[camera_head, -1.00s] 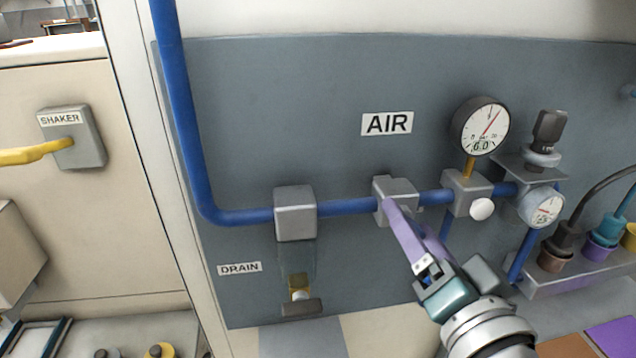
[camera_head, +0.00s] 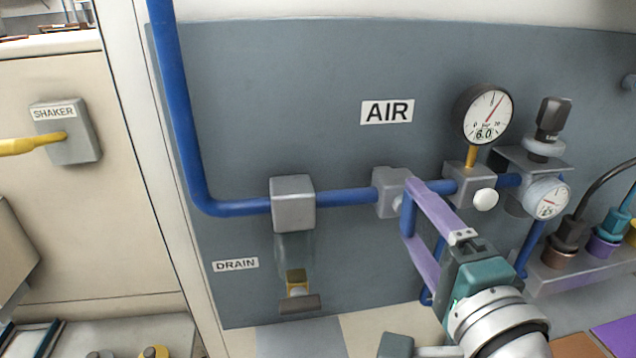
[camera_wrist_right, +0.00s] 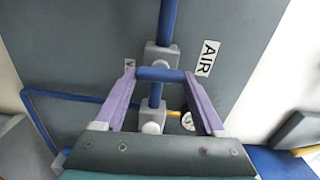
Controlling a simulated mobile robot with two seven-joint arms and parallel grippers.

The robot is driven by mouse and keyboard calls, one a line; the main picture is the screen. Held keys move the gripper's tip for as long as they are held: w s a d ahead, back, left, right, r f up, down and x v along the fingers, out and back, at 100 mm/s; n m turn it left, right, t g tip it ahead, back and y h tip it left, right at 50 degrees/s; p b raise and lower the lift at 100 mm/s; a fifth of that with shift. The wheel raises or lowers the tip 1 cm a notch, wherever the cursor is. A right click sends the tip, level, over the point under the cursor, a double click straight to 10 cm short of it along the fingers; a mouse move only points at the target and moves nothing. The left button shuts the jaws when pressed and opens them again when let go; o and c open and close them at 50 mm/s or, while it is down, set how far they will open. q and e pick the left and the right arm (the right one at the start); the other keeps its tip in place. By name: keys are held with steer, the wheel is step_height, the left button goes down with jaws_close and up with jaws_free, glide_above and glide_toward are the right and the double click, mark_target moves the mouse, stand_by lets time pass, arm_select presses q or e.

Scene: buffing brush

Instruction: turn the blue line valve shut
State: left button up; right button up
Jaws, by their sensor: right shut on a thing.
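The valve on the blue line is a grey block (camera_head: 390,192) under the AIR sign, with a blue handle (camera_head: 408,215) in front of it. The handle stands up and down in the head view, crosswise to the level blue pipe (camera_head: 345,196). My right gripper (camera_head: 408,216) is shut on the handle, one purple finger at its upper end and one at its lower end. In the right wrist view the handle (camera_wrist_right: 160,74) spans between both fingers, crosswise to the pipe (camera_wrist_right: 168,22). My left gripper is not in view.
A pressure gauge (camera_head: 486,115) and a regulator with a dark knob (camera_head: 553,119) stand close right of the valve. A grey block (camera_head: 293,203) with the drain fitting (camera_head: 298,288) is to the left. The panel around the AIR sign (camera_head: 387,111) is clear.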

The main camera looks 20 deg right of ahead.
steer(key=shift+m, duration=0.5)
steer(key=o, duration=1.3)
steer(key=b+v, duration=0.3)
steer(key=v, duration=0.7)
